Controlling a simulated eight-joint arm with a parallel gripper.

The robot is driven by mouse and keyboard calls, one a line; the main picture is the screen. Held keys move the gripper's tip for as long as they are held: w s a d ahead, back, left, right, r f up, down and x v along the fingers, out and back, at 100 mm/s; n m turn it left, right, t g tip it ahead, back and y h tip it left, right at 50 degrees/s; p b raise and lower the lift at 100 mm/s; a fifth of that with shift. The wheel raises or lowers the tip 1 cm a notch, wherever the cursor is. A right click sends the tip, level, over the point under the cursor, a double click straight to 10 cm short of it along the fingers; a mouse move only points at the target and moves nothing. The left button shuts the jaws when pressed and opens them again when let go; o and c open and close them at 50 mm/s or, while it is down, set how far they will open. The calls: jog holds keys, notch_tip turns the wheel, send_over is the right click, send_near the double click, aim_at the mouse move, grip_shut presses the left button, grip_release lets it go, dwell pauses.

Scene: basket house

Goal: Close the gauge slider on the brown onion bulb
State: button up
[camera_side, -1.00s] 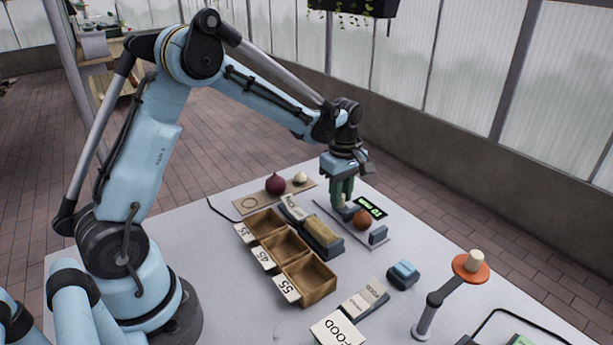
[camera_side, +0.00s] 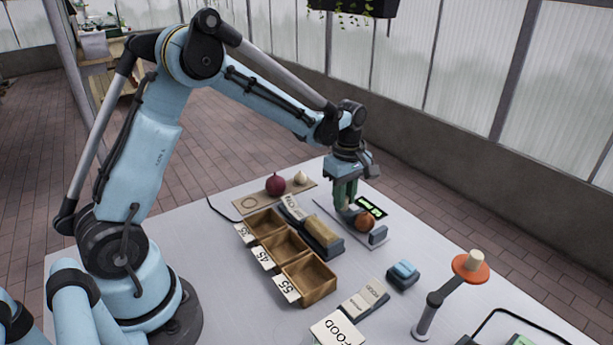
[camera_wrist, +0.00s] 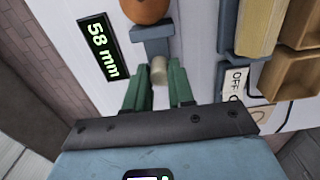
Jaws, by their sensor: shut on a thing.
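The brown onion bulb (camera_side: 365,222) lies on the gauge (camera_side: 338,222), between the slider and the grey end stop (camera_side: 378,235). In the wrist view the onion (camera_wrist: 146,9) shows at the top edge, partly cut off. The blue-grey slider (camera_wrist: 153,32) is right against it or very nearly so; I cannot tell if they touch. My gripper (camera_side: 346,205) points down behind the onion. In the wrist view its green fingers (camera_wrist: 158,82) are closed around the slider's pale round knob (camera_wrist: 158,70). The gauge display (camera_wrist: 101,47) reads 58 mm.
Three wooden bins (camera_side: 283,246) marked 35, 45 and 55 stand left of the gauge. A red onion (camera_side: 275,184) and a pale bulb (camera_side: 300,178) lie on a board (camera_side: 250,203) behind. A blue block (camera_side: 403,273) and a stand with an orange disc (camera_side: 470,267) are at right.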

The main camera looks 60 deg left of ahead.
jog(key=shift+d, duration=0.8)
dwell(0.6)
jog(key=o, duration=1.6)
jog(key=shift+c, duration=0.2)
notch_tip(320, 180, up, 7)
dwell(0.3)
